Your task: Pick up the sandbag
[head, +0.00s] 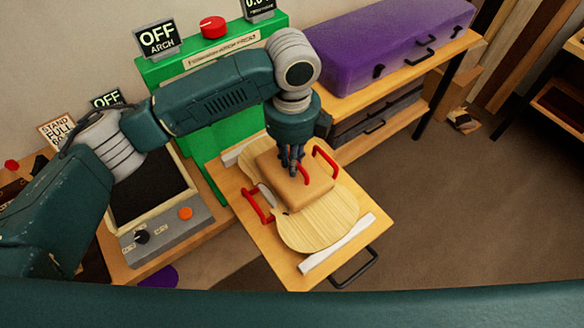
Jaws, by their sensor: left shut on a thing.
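The sandbag (302,196) is a tan, rounded block. It lies over the waist of a pale wooden violin plate (318,229) on a wooden tray (375,235). My left gripper (293,172) points down at the top of the sandbag and is shut on it, seemingly at a small red handle there. The fingers partly hide the hold. I cannot tell whether the sandbag is clear of the plate. My right gripper is out of view.
Red handles (258,208) stand at both sides of the sandbag. White strips (338,243) flank the plate. A green press (190,68) with an OFF sign is behind, a purple case (385,45) on a shelf at upper right. Open floor (440,225) lies right.

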